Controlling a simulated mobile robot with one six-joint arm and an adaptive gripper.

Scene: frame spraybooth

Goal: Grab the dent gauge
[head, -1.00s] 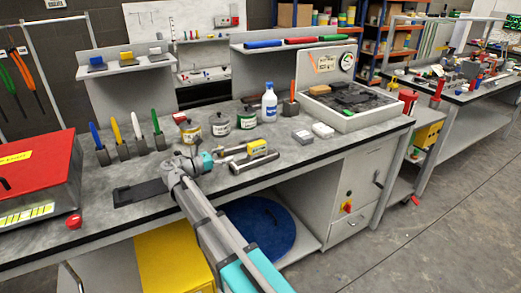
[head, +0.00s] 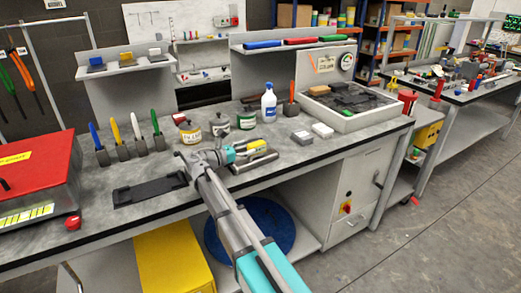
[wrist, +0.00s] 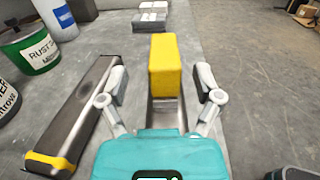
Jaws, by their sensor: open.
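A tall yellow block on a grey metal base, apparently the dent gauge (wrist: 163,68), stands between my fingers in the wrist view. In the head view its yellow part (head: 257,147) shows just beyond my gripper (head: 235,154), which partly hides it. My gripper (wrist: 161,76) is open, one finger on each side of the yellow block, with gaps visible on both sides. I cannot tell how far the fingertips reach past it.
Small grey blocks (wrist: 150,17) lie beyond. The bench on the right side of the wrist view is clear.

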